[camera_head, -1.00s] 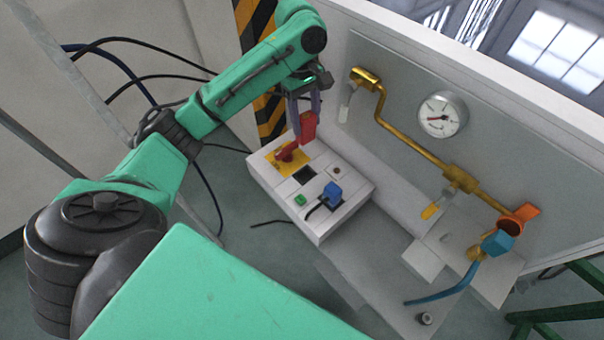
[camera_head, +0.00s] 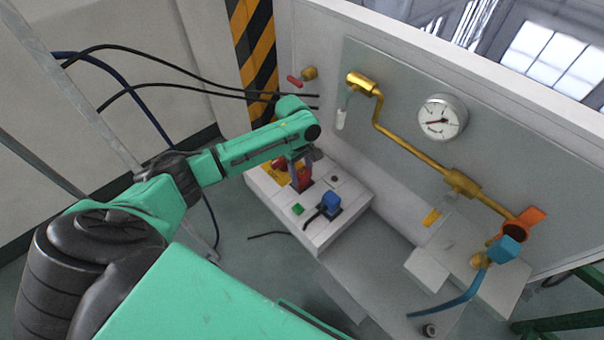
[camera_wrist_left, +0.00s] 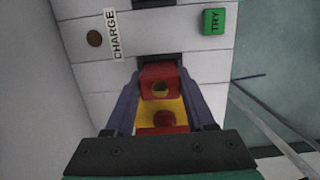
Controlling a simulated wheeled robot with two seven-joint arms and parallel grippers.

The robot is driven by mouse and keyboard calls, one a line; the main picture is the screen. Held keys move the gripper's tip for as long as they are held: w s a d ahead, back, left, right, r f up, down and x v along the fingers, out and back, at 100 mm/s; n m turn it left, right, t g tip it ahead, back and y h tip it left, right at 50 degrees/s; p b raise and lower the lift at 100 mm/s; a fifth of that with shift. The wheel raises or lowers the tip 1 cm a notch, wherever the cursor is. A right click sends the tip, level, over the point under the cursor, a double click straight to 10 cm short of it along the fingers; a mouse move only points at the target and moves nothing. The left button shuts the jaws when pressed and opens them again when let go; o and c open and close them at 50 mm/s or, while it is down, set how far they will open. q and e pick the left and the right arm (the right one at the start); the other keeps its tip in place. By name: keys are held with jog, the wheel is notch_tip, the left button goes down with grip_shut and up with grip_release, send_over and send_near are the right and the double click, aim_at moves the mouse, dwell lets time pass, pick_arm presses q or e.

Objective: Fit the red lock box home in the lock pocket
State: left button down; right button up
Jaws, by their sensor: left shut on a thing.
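My left gripper (camera_head: 300,165) is shut on the red lock box (camera_head: 301,180), low over the white panel. In the left wrist view the red lock box (camera_wrist_left: 160,76) sits between the purple fingers of the left gripper (camera_wrist_left: 160,84). The dark lock pocket (camera_wrist_left: 155,60) shows just beyond the box's front edge, and the box partly covers it. I cannot tell whether the box enters the pocket. My right gripper is in neither view.
A yellow plate (camera_wrist_left: 178,108) with a red knob (camera_wrist_left: 164,118) lies behind the box. A green TRY button (camera_wrist_left: 219,21), a blue connector (camera_head: 331,197) and a CHARGE label (camera_wrist_left: 114,33) are on the panel. Brass pipe (camera_head: 420,147) and a gauge (camera_head: 442,117) are on the upright wall.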

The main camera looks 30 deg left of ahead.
pick_arm(q)
jog(key=shift+c, duration=1.2)
grip_release()
notch_tip(320, 180, up, 12)
jog(key=a, duration=0.1)
jog(key=shift+w+a+p, duration=0.25)
jog(key=shift+a+p, duration=0.05)
jog(key=shift+p, duration=0.05)
